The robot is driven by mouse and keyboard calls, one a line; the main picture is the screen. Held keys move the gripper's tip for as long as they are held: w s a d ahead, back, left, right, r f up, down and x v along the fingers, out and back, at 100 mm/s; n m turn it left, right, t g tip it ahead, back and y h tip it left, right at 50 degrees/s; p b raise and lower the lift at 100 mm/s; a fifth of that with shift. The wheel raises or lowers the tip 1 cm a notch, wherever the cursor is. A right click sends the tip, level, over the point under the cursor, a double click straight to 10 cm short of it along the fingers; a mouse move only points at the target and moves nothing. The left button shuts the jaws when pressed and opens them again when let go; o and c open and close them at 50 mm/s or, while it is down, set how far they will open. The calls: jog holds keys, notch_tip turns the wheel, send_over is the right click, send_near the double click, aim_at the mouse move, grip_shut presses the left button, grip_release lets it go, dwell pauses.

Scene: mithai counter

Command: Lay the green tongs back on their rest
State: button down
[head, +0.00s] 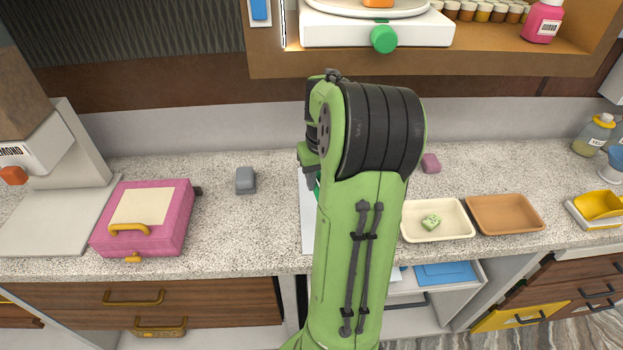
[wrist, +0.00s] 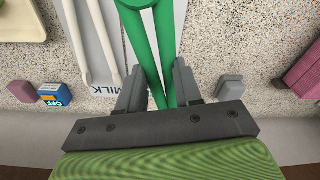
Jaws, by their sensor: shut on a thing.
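The green tongs (wrist: 155,45) run between the two fingers of my gripper (wrist: 157,85) in the wrist view, their long arms pointing away from the gripper. My gripper is shut on them. A pale flat board (wrist: 117,35) lies below and beside them, with white tongs (wrist: 88,45) on it and a label reading MILK. I cannot tell whether the green tongs touch the board. In the head view my arm hides most of this; part of my gripper (head: 309,178), a sliver of the green tongs (head: 317,187) and the board's left edge (head: 307,228) show.
A grey block (head: 245,180) and a pink case (head: 143,218) stand left on the speckled counter. A pink block (head: 431,163), a cream tray (head: 408,232) with a green piece and a brown tray (head: 505,230) are right. A blue OFF box (wrist: 54,95) shows beside the board. A shelf overhangs behind.

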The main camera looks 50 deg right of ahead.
notch_tip(320, 180, down, 11)
jog(key=b, duration=0.9)
jog(key=shift+s+a+f+b, duration=0.1)
jog(key=shift+f+b, duration=0.05)
jog(key=shift+b, duration=0.2)
grip_release()
notch_tip(320, 180, up, 16)
jog(key=s+a+p, duration=0.1)
jog(key=p, duration=0.4)
jog(key=shift+s, duration=0.2)
jog(key=shift+f, duration=0.1)
